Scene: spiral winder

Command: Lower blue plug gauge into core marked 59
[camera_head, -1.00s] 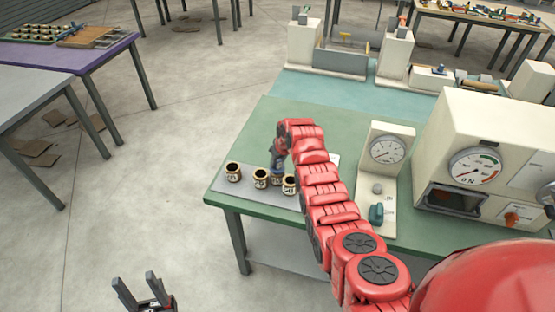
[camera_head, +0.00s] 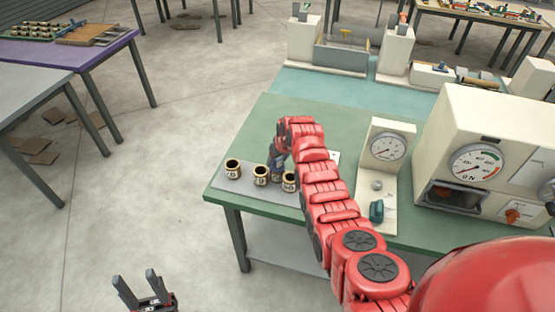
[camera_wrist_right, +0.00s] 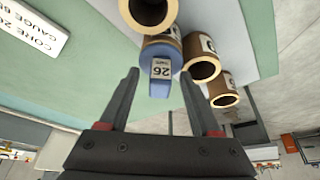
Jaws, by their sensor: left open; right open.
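My right gripper (camera_wrist_right: 158,76) is open, with one finger on each side of the gauge's near end. In the head view the right gripper (camera_head: 278,158) largely covers the gauge. Cream-rimmed cores stand beside it: two to its left (camera_head: 233,169) (camera_head: 261,176) and one to its right (camera_head: 289,182). Their numbers are too small to read. My left gripper (camera_head: 137,279) is open and empty.
The cores stand on a grey mat (camera_head: 228,187) at the green table's (camera_head: 222,199) front left corner. A dial stand (camera_head: 385,150) and a large gauge machine (camera_head: 480,160) stand to the right.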

